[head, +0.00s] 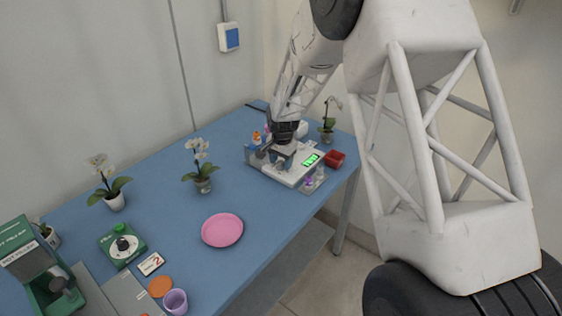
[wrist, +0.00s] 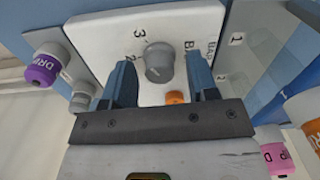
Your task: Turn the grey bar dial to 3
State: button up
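The grey dial (wrist: 160,62) sits on a white panel (wrist: 100,40) in the wrist view, with a "3" printed at its upper left and partly legible lettering at its right. Which mark the dial's bar points to is unclear. My gripper (wrist: 160,68) is open, with one blue-grey finger on each side of the dial; contact cannot be made out. In the head view my gripper (head: 285,137) is over the white device (head: 290,178) with a lit green display (head: 311,160), and hides the dial there.
An orange button (wrist: 175,97) is close below the dial. A purple-labelled vial (wrist: 42,68) and a pink one (wrist: 275,158) flank the panel. A red pot (head: 335,158) stands beside the device. A pink plate (head: 222,230) and a green dial box (head: 122,244) are farther left.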

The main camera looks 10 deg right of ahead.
aim_at(282, 162)
jog(key=shift+d+r, duration=0.1)
jog(key=shift+r, duration=3.8)
jog(key=shift+s, duration=0.1)
jog(key=shift+s+d+r, duration=0.15)
jog(key=shift+s+r, duration=0.25)
jog(key=shift+r, duration=0.1)
jog(key=s+d+r+n+t, duration=0.1)
jog(key=s+d+r+n, duration=0.15)
jog(key=s+r, duration=0.75)
jog(key=s+d+r+n, duration=0.25)
jog(key=s+r, duration=0.35)
jog(key=s, duration=0.7)
jog(key=s+d+n, duration=0.1)
jog(key=s+d, duration=0.1)
jog(key=s, duration=1)
jog(key=s+d+r+n+t, duration=0.1)
jog(key=s, duration=1.1)
jog(key=shift+d+n+h, duration=0.3)
jog(key=shift+d+n, duration=0.1)
